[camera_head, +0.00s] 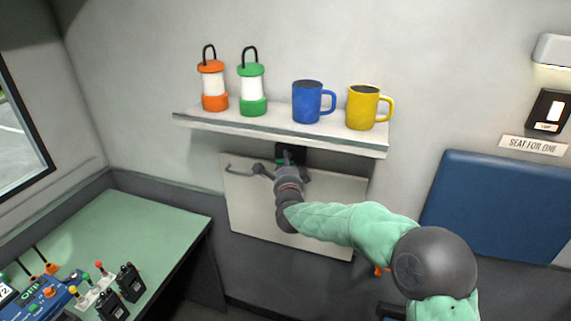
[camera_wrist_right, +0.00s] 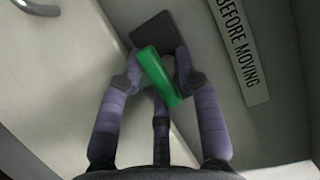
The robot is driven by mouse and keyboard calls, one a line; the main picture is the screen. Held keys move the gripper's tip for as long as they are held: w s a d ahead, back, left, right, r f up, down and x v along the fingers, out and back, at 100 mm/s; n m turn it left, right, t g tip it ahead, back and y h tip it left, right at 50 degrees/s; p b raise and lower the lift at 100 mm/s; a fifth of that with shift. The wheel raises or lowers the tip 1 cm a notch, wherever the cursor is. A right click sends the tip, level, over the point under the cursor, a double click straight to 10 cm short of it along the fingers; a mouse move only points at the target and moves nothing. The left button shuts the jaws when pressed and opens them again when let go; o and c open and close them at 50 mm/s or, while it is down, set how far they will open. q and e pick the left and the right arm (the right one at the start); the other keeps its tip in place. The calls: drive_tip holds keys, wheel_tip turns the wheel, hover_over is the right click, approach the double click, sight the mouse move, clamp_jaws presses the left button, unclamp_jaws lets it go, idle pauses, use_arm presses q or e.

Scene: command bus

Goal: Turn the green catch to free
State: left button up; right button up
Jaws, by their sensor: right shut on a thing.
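The green catch (camera_wrist_right: 158,78) shows in the right wrist view as a green bar standing at a slant in front of a dark square plate (camera_wrist_right: 152,28). My right gripper (camera_wrist_right: 158,72) is shut on it, with fingers on both sides of the bar. In the head view my right gripper (camera_head: 287,160) reaches to the dark plate under the shelf, at the top edge of a pale panel (camera_head: 262,215). There the gripper mostly hides the catch. My left gripper is not in view.
A shelf (camera_head: 300,136) just above the gripper holds an orange lantern (camera_head: 213,85), a green lantern (camera_head: 252,88), a blue mug (camera_head: 307,102) and a yellow mug (camera_head: 362,107). A green-topped desk (camera_head: 130,235) with radios stands left. A blue seat pad (camera_head: 500,205) is right.

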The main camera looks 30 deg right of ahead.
drive_tip(key=n+g+p, duration=0.2)
drive_tip(key=n+p, duration=0.2)
drive_tip(key=p, duration=0.5)
drive_tip(key=n+g+p, duration=0.2)
drive_tip(key=n+p, duration=0.2)
drive_tip(key=p, duration=0.5)
drive_tip(key=n+g+h+p, duration=0.1)
drive_tip(key=n+p, duration=0.3)
drive_tip(key=p, duration=0.5)
drive_tip(key=shift+s+a+f+g, duration=0.2)
drive_tip(key=shift+s+g, duration=0.15)
drive_tip(key=shift+g, duration=0.45)
drive_tip(key=shift+f+n+g+h+p, duration=0.15)
drive_tip(key=shift+n+g+h+p, duration=0.35)
drive_tip(key=shift+n+p, duration=0.5)
drive_tip(key=shift+d, duration=0.1)
drive_tip(key=o, duration=1)
drive_tip(key=shift+c, duration=0.2)
drive_tip(key=shift+o, duration=0.6)
drive_tip(key=shift+d+r, duration=0.15)
drive_tip(key=shift+r, duration=0.1)
drive_tip(key=v, duration=1.2)
